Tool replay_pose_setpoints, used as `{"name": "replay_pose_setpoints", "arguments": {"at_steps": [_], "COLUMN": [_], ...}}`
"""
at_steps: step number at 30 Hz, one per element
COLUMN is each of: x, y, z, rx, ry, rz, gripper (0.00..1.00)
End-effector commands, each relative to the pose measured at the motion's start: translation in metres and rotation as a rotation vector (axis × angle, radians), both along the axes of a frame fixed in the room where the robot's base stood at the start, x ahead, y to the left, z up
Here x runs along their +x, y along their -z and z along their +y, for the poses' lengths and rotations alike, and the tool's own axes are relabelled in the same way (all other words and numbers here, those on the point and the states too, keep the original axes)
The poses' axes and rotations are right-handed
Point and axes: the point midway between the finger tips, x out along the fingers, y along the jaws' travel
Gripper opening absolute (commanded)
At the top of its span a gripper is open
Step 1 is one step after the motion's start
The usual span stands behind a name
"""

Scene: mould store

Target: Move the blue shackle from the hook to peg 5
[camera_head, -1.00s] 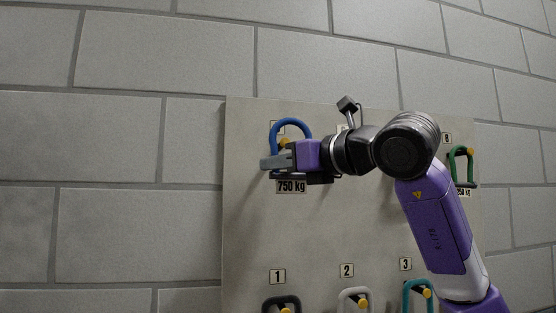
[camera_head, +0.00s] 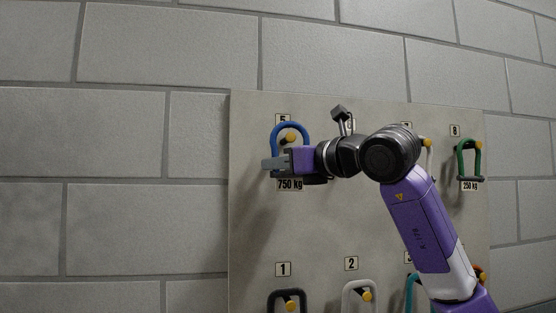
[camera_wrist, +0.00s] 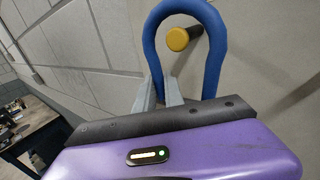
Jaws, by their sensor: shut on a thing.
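The blue shackle (camera_head: 289,129) is in front of the board at the place labelled 5 (camera_head: 283,119). My gripper (camera_head: 274,164) is shut on its lower part, above the 750 kg label. The yellow-tipped peg 5 (camera_head: 289,139) shows inside the shackle's loop. In the wrist view the blue bow (camera_wrist: 212,38) arches over the yellow peg end (camera_wrist: 178,39), with a gap between the bow and the peg end. The fingers (camera_wrist: 160,92) reach to the lower part of the shackle. Whether the bow rests on the peg cannot be told. The hook is not identifiable.
The board (camera_head: 340,225) holds other shackles: a green one (camera_head: 460,160) at 8, a dark one (camera_head: 288,293) at 1, a pale one (camera_head: 350,292) at 2 and a teal one (camera_head: 409,290) at 3, partly behind my arm. A block wall (camera_head: 120,130) lies behind. A table (camera_wrist: 30,130) shows in the wrist view.

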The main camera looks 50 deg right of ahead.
Motion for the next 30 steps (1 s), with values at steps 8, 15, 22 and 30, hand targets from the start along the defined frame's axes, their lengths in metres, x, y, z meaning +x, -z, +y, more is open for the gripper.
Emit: {"name": "replay_pose_setpoints", "arguments": {"at_steps": [8,15,22,30], "x": [0.013,0.021,0.024,0.024], "y": [-0.001,0.008,0.011,0.011], "z": [-0.008,-0.014,-0.016,-0.016], "rx": [0.0,0.0,-0.001,-0.001], "ry": [0.0,0.0,0.0,0.0], "rz": [-0.001,-0.001,-0.003,-0.002], "gripper": [0.0,0.0,0.0,0.0]}}
